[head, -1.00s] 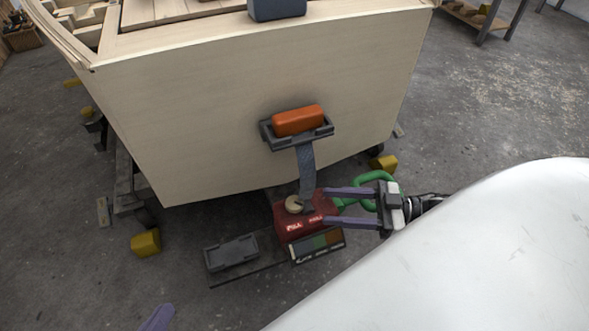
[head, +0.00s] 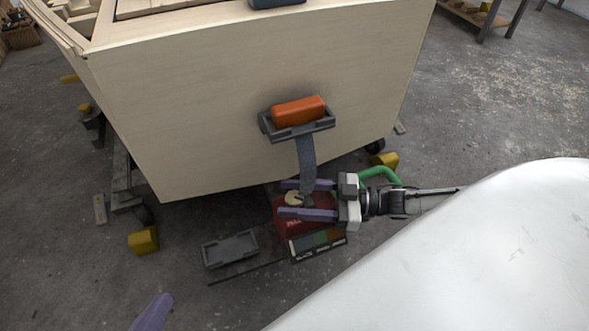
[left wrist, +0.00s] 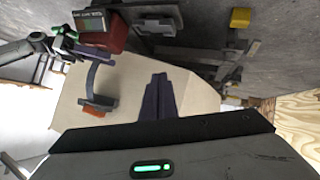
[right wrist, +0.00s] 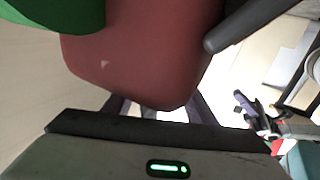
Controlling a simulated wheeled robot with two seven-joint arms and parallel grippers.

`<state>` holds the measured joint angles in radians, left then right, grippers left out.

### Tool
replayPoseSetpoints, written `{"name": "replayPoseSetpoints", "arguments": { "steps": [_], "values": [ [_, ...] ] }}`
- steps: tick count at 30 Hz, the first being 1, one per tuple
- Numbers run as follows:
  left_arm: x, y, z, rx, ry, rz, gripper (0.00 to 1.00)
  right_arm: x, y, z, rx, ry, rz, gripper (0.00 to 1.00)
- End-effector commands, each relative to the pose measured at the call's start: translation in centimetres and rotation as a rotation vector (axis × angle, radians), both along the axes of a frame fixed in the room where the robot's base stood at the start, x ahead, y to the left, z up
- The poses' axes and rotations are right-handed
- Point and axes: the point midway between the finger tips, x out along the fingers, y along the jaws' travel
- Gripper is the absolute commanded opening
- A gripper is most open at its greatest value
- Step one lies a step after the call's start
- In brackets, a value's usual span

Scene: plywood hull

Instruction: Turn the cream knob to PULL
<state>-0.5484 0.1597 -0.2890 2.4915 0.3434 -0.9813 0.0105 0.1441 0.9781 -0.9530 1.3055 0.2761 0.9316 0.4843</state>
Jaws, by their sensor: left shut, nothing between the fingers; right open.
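The cream knob (head: 293,198) sits on top of the red box (head: 286,227), low in front of the plywood hull. My right gripper (head: 281,198) is open above the box, one purple finger on each side of the knob; I cannot tell whether they touch it. The near finger covers part of the box's white lettering, which is unreadable. The right wrist view shows the red box (right wrist: 140,55) close up, with the knob hidden. My left gripper (head: 152,312) shows only a fingertip at the bottom edge; in the left wrist view it (left wrist: 160,85) is shut and empty.
A grey strap (head: 306,165) runs from the box to a grey holder with an orange block (head: 298,110) on the hull (head: 200,100). A green handle (head: 378,173) is behind my right gripper. A coloured panel (head: 318,243) and an empty grey tray (head: 230,248) are in front.

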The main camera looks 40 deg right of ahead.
Motion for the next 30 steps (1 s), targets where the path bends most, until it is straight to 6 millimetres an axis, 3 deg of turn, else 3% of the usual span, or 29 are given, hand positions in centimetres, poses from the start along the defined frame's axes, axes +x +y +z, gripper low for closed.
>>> {"name": "replayPoseSetpoints", "arguments": {
  "steps": [2, 10, 20, 24, 30],
  "values": [
    [0.0, 0.0, 0.0, 0.0, 0.0, 0.0, 0.0, 0.0, 0.0, 0.0, 0.0, 0.0, 0.0, 0.51],
    [0.0, 0.0, 0.1, 0.0, -0.001, 0.0, 0.0, 0.0, 0.0, 0.0, 0.0, 0.0, 0.0, 0.09],
    [0.0, 0.4, 0.7, 0.028, 0.006, 0.002, 0.0, -0.1, 0.0, 0.3, 0.004, 0.003, -0.054, 0.1],
    [-0.3, 1.3, -1.6, 0.104, 0.074, 0.003, 0.0, -0.2, 0.1, 0.5, 0.007, 0.007, -0.133, 0.1],
    [-0.9, 3.0, -3.5, 0.216, 0.154, 0.003, 0.0, -0.3, 0.2, 0.6, 0.008, 0.009, -0.298, 0.1]
  ]
}}
